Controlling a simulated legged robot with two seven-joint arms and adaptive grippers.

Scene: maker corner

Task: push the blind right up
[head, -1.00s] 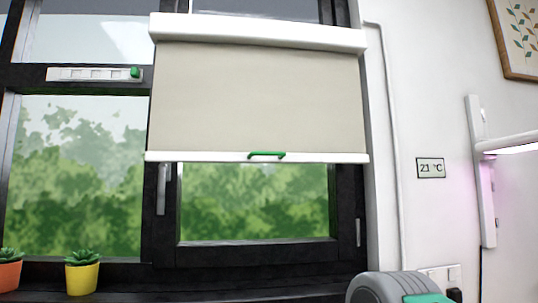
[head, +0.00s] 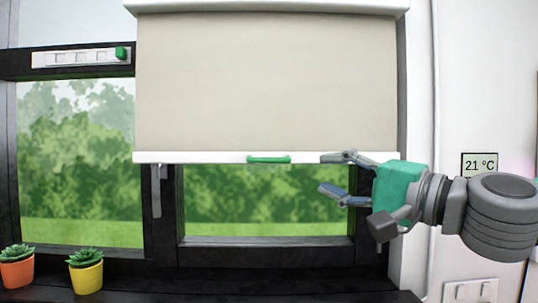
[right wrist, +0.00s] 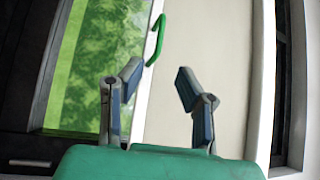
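The beige blind (head: 265,85) hangs partly down over the window, with a white bottom bar (head: 205,157) and a green handle (head: 269,159) at the bar's middle. My right gripper (head: 332,173) is open and empty, right of the handle and apart from it, its fingers pointing left. One finger shows in front of the bar and one below it. In the right wrist view the green handle (right wrist: 156,40) lies beyond the open fingers (right wrist: 158,82), nearer the left one. My left gripper is not in view.
A white slotted strip with a green knob (head: 121,53) sits on the frame at upper left. Two potted succulents, orange (head: 17,272) and yellow (head: 86,278), stand on the sill. A 21 °C display (head: 479,165) hangs on the right wall.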

